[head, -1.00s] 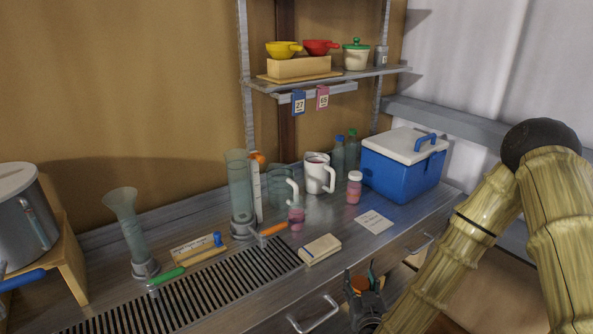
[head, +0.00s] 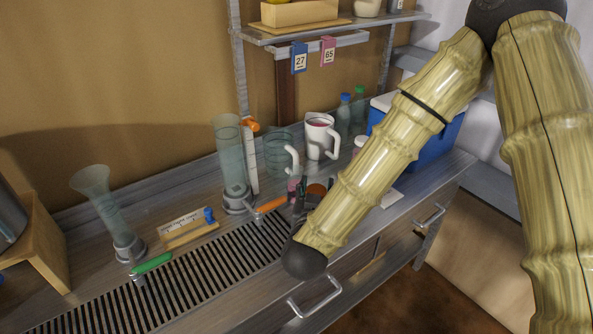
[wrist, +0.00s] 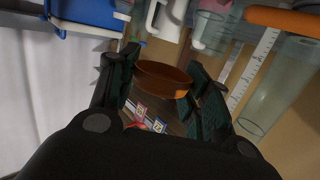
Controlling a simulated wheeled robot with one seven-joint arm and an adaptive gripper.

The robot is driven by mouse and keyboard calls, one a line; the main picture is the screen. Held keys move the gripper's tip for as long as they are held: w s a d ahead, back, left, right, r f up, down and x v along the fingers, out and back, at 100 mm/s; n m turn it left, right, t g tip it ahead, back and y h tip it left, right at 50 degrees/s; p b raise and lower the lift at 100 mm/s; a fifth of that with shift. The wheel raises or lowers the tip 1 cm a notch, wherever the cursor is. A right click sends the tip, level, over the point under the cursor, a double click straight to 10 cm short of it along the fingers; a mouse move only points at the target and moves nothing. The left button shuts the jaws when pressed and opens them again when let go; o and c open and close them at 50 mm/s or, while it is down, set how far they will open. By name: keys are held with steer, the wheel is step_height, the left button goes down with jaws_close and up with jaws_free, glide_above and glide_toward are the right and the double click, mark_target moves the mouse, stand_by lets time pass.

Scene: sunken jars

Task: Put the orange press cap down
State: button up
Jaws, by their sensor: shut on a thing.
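The orange press cap (head: 317,190) is a flat round disc. It shows in the head view as a small orange-brown patch beside the fingers, partly hidden by my arm. In the wrist view the press cap (wrist: 162,82) sits between the two dark finger pads. My gripper (head: 305,193) is shut on it, over the front part of the metal counter (head: 205,180). My gripper also shows in the wrist view (wrist: 165,85). I cannot tell how high the cap is above the counter.
A tall clear cylinder (head: 231,160), a clear jug (head: 279,150) and a white mug (head: 319,135) stand behind the gripper. An orange-handled tool (head: 270,204) lies to its left. A slotted drain (head: 200,290) runs along the front. My arm covers part of the blue cooler (head: 440,140).

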mark_target(297, 169)
steer(key=w+a+p, duration=0.1)
steer(key=w, duration=0.3)
steer(key=w+a+f+p, duration=0.1)
steer(key=w+a, duration=0.1)
steer(key=w, duration=0.3)
steer(key=w+a+p, duration=0.1)
steer(key=w, duration=0.4)
steer(key=shift+w+a+f+p, duration=0.1)
steer(key=shift+a+f+p, duration=0.1)
steer(key=shift+a+p, duration=0.1)
steer(key=shift+w+a, duration=0.2)
steer(key=shift+w, duration=0.4)
step_height(297, 169, down, 2)
steer(key=shift+s+p, duration=0.1)
steer(key=shift+p, duration=0.45)
steer(key=shift+f+p, duration=0.35)
steer(key=shift+f, duration=0.3)
steer(key=o, duration=0.7)
steer(key=shift+f, duration=0.1)
